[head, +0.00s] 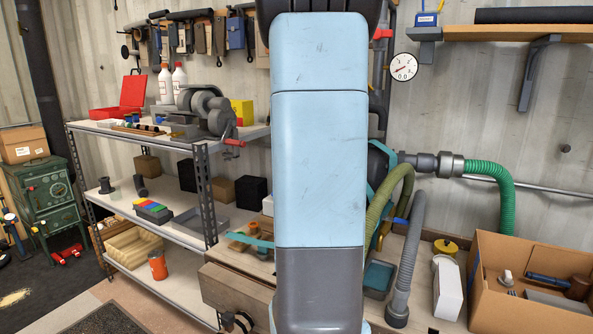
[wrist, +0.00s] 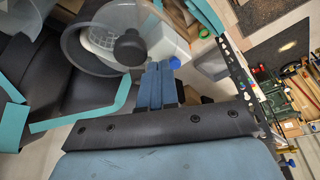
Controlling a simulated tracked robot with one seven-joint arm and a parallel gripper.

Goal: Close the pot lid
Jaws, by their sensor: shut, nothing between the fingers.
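In the wrist view a round see-through lid (wrist: 88,62) with a black knob (wrist: 130,47) lies at the upper left, with a white slotted part showing behind it. I cannot tell whether the lid sits on a pot or is raised, and no pot body shows clearly. My gripper (wrist: 159,68) has blue fingers pressed together, shut and empty. Its tips appear just right of and below the knob in the picture; I cannot tell whether they touch it. In the head view my arm covers the middle, and neither the lid nor my gripper shows.
A workbench with a yellow-lidded container (head: 445,247), a grey hose (head: 408,262) and a cardboard box (head: 530,270) stands at the right. A loaded shelf unit (head: 205,185) stands at the left. A blue knob (wrist: 174,62) is close to my fingertips.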

